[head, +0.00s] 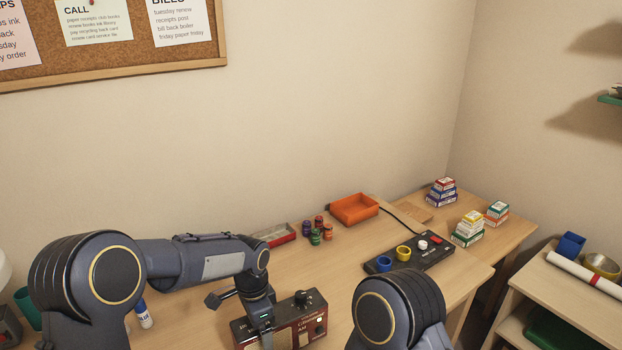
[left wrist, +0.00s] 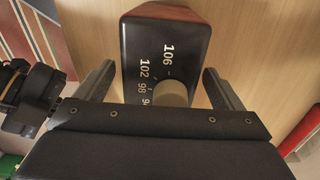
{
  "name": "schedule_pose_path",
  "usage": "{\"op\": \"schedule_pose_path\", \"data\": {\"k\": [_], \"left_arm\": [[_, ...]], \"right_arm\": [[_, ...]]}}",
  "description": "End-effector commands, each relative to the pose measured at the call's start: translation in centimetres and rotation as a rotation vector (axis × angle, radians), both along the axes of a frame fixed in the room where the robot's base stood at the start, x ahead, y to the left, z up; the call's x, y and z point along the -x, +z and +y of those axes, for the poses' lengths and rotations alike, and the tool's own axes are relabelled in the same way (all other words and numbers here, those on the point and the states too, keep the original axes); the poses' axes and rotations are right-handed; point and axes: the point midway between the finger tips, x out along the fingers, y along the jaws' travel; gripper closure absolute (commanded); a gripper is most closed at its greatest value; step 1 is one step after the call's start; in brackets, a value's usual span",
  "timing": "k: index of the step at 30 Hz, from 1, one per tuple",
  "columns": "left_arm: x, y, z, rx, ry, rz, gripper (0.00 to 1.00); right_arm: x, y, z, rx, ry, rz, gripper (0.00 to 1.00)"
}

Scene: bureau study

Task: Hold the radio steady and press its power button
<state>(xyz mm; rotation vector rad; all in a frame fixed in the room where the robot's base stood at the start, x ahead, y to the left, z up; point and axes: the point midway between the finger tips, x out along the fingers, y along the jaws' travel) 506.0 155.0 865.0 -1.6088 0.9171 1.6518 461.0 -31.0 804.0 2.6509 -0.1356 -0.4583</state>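The radio (head: 309,333) is a dark red-brown box with a black top, standing on the desk. A dark knob stands on its top, and small controls and pale lettering show on its front. I cannot tell which control is the power button. My left gripper (head: 262,318) is over the radio's left part and hides some of it. In the left wrist view the radio's black dial face (left wrist: 150,45), with pale numbers and a round knob, lies between the open fingers of this gripper (left wrist: 160,82). A gap shows on each side. My right arm is beside the radio; its gripper is out of view.
A black control panel (head: 436,253) with yellow and blue rings lies right of the radio. An orange tray (head: 355,208), several small coloured jars (head: 316,238) and a red-edged tray (head: 275,235) sit behind. A white-blue bottle (head: 144,314) stands left.

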Motion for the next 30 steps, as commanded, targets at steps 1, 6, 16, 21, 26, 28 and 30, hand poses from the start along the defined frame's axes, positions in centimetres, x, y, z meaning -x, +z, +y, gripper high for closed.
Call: {"op": "schedule_pose_path", "data": {"k": [1,6,16,21,26,28,30], "left_arm": [[0.0,0.0,0.0,0.0,0.0,-0.002,0.11],[-0.1,0.3,0.0,0.0,0.0,-0.005,0.11],[-0.4,5.6,0.1,0.001,0.0,-0.011,0.11],[-0.5,9.0,0.2,0.001,0.001,-0.008,0.11],[-0.5,11.2,0.2,0.0,0.0,-0.005,0.11],[-0.5,11.7,0.2,0.001,0.001,-0.004,0.11],[-0.2,12.2,0.4,0.006,0.01,-0.007,0.11]], "right_arm": [[0.0,0.0,0.0,0.0,0.0,0.0,1.0],[0.0,0.0,0.0,0.0,0.0,0.0,1.0],[0.0,0.0,0.0,0.0,0.0,0.0,1.0],[0.0,0.0,0.0,0.0,0.0,0.0,1.0],[0.0,0.0,0.0,0.0,0.0,0.0,1.0],[0.0,0.1,0.0,-0.002,0.0,0.001,1.0],[-0.3,0.4,-0.1,-0.022,-0.001,0.006,1.0]]}}
